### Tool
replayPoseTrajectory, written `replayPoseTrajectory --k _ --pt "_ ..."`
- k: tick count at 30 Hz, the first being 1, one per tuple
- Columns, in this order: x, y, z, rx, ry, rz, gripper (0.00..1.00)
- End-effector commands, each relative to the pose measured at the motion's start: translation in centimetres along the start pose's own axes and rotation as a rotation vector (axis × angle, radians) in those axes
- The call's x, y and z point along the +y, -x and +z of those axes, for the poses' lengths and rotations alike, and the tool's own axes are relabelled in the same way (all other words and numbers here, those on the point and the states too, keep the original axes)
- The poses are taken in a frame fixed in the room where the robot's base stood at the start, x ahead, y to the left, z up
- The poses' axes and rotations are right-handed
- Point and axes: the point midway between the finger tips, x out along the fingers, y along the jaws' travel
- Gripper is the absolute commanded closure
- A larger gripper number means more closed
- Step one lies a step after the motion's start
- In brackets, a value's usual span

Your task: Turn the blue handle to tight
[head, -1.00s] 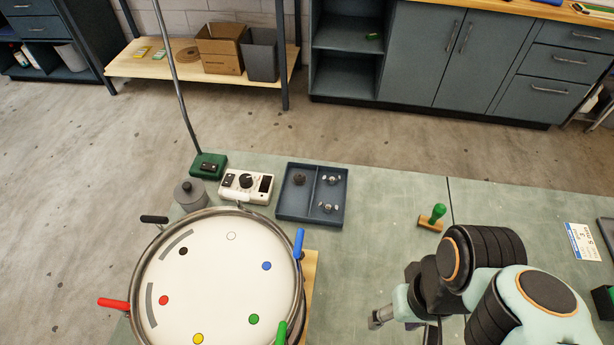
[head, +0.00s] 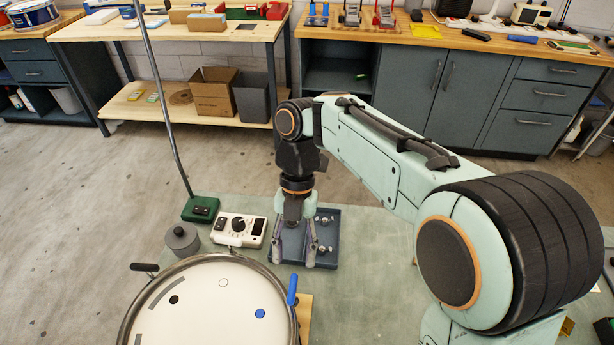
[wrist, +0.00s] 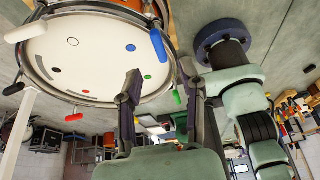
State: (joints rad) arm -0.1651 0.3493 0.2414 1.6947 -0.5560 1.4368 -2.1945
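The blue handle (head: 292,290) stands at the right rim of the drum (head: 215,262), whose white head carries coloured dots. A blue dot (head: 260,314) lies on the head just left of the handle. In the wrist view the blue handle (wrist: 158,47) shows beside the drum rim, beyond my fingertips. My gripper (head: 294,257) points down over the blue-grey tray (head: 331,257), behind and apart from the blue handle. Its two fingers are spread with nothing seen between them; in the wrist view my gripper (wrist: 162,72) also looks open. The lower part of the drum is cut off in the head view.
A white control box with a dial (head: 239,230), a green box (head: 201,209) and a grey lidded pot (head: 182,240) stand left of the tray. The tray holds small metal parts. A black handle (head: 145,267) juts from the drum's left rim. The bench right of the tray looks clear.

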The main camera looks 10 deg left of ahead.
Motion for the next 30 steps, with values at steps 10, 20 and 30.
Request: replayPoseTrajectory --k 10,20,30 --pt "0.1 -5.0 -0.1 0.015 0.002 -0.008 0.61" --pt "0.1 -7.2 -0.1 0.011 0.001 -0.006 0.61" --pt "0.1 -7.2 -0.1 0.011 0.000 -0.006 1.00"
